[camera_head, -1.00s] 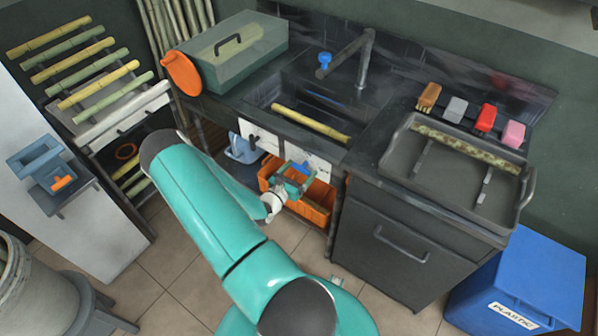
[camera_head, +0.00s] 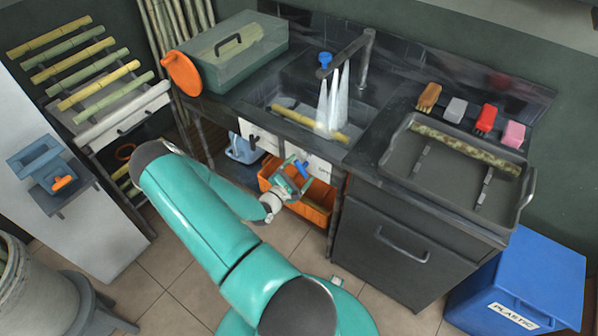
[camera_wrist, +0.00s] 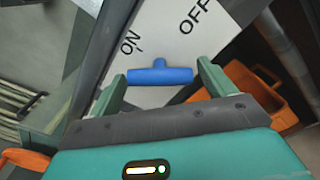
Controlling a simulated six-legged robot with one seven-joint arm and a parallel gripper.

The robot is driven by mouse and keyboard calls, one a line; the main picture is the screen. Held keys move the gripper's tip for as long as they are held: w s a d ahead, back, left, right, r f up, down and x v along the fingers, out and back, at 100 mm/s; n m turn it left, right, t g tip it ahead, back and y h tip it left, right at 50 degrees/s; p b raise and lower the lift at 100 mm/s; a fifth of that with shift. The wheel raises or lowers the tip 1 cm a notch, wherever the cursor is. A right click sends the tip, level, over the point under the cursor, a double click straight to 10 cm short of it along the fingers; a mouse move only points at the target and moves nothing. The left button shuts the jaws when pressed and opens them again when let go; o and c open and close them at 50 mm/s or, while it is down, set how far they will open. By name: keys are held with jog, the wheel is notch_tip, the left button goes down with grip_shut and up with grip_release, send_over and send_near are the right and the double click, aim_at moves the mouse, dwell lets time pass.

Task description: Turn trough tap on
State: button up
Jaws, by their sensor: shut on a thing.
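The trough tap is a blue T-shaped handle (camera_wrist: 160,76) on a white panel (camera_wrist: 155,45) marked ON and OFF. In the head view the blue handle (camera_head: 301,169) is tilted, under the sink front. My gripper (camera_head: 297,172) is at the handle; in the wrist view its two green fingers (camera_wrist: 160,80) stand at either end of the blue bar, shut on it. Water (camera_head: 332,100) runs in several streams from the dark faucet (camera_head: 362,65) into the trough (camera_head: 360,112). A cane stalk (camera_head: 300,118) lies in the trough.
An orange crate (camera_head: 312,212) stands on the floor just below my gripper, also in the wrist view (camera_wrist: 262,90). A dark cabinet (camera_head: 385,240) is to the right, with a blue bin (camera_head: 530,270) beyond. Free tiled floor (camera_head: 180,265) lies in front.

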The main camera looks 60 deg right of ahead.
jog(key=shift+w+m, duration=0.1)
jog(key=shift+m, duration=0.8)
jog(key=shift+a, duration=0.1)
jog(key=o, duration=0.9)
jog(key=a, duration=0.4)
jog(key=w+a, duration=0.1)
jog(key=a, duration=0.4)
jog(key=w+a, duration=0.1)
jog(key=a, duration=0.3)
jog(key=shift+a, duration=0.3)
jog(key=shift+w+r, duration=0.1)
